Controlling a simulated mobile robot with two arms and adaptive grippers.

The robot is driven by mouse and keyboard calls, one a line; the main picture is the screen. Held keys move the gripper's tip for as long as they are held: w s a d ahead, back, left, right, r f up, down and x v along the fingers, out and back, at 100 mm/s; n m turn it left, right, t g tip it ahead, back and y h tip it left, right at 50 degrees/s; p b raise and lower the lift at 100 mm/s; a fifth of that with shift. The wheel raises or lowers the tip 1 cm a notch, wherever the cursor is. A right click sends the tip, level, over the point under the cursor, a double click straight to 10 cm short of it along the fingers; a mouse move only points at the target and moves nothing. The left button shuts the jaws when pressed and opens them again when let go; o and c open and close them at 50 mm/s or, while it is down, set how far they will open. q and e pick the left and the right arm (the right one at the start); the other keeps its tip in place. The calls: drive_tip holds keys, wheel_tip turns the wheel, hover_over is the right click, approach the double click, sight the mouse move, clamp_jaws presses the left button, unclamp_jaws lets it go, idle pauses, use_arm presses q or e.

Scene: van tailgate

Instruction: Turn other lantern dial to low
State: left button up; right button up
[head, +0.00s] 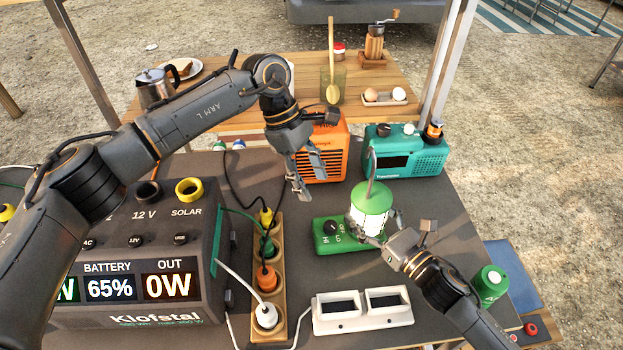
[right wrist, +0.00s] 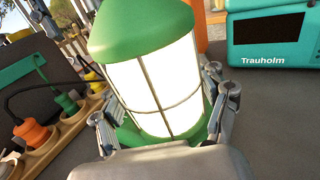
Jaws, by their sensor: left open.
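The green lantern (head: 371,199) stands on the dark table with its white globe lit. It fills the middle of the right wrist view (right wrist: 155,85). Its green base reaches out to the left and carries a black dial (head: 331,228) with OFF, LO and HI marks. The dial's pointer is too small to read. My right gripper (head: 378,232) has its fingers on both sides of the lantern's lower globe, close against it. My left gripper (head: 304,180) is open and empty, above and behind the dial, in front of the orange box.
A teal radio (head: 405,158) and an orange box (head: 327,150) stand behind the lantern. A wooden socket strip (head: 277,308) with plugs and cables lies left of it, beside the power station (head: 130,255). A white two-slot holder (head: 362,311) is in front. A green can (head: 488,284) stands right.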

drive_tip(key=o, duration=0.3)
